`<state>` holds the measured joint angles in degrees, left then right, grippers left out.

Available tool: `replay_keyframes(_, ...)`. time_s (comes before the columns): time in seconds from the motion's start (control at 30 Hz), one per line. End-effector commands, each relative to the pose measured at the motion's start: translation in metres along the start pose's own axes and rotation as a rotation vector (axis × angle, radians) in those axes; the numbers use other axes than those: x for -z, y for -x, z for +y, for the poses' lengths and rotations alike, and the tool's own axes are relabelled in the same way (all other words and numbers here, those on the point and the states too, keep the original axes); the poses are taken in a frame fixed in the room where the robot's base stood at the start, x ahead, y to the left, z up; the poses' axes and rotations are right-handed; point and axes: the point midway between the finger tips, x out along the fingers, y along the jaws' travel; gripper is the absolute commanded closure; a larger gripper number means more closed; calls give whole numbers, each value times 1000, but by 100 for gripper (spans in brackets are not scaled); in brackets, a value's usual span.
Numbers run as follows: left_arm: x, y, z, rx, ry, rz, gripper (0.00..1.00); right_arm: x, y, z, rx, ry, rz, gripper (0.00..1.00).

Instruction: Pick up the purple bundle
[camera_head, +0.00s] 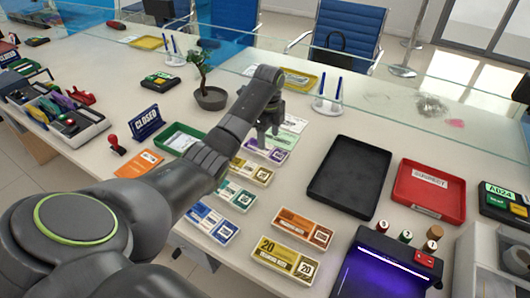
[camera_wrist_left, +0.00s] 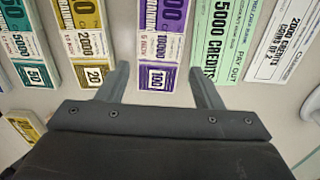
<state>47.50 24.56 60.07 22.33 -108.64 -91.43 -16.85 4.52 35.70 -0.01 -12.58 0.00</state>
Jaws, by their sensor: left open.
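The purple bundle (camera_head: 265,153), marked 100, lies flat on the counter in the middle of the head view, partly behind my left gripper. In the left wrist view the purple bundle (camera_wrist_left: 158,50) runs away from me between the two fingers. My left gripper (camera_head: 267,135) points down over its far side in the head view. In the wrist view the left gripper (camera_wrist_left: 158,72) is open, with a finger on each side of the bundle and no visible grip on it. I cannot tell the exact height of the fingertips. My right gripper is not in view.
A gold bundle (camera_wrist_left: 87,42) lies left of the purple one and a green payout slip (camera_wrist_left: 212,40) right of it. Teal (camera_head: 236,195), blue (camera_head: 213,224) and orange (camera_head: 303,228) bundles lie nearer. A black tray (camera_head: 318,187) and red tray (camera_head: 455,198) stand right. A glass screen stands behind.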

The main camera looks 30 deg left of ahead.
Motion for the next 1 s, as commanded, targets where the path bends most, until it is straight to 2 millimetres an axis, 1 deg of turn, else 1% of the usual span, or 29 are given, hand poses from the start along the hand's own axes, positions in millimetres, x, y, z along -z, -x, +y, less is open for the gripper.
replay_keyframes(0.13,0,-12,1,-2,0,0,40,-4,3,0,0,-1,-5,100)
replay_keyframes(0.3,0,-39,2,-4,0,1,40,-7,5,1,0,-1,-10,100)
replay_keyframes(0.4,0,-50,1,-3,0,0,40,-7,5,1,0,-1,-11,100)
replay_keyframes(0.5,0,-54,1,0,-1,-1,40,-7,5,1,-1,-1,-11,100)
replay_keyframes(0.67,0,-54,1,0,-1,-1,40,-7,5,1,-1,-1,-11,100)
replay_keyframes(0.7,0,-54,1,0,-1,-1,41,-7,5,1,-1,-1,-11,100)
replay_keyframes(0.77,0,-54,1,0,-1,-1,49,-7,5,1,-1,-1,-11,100)
replay_keyframes(0.9,0,-54,1,0,-1,-1,68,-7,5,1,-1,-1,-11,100)
replay_keyframes(0.93,0,-54,1,0,-1,-1,70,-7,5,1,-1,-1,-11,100)
replay_keyframes(1.0,0,-54,1,0,-1,-1,70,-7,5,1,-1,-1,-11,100)
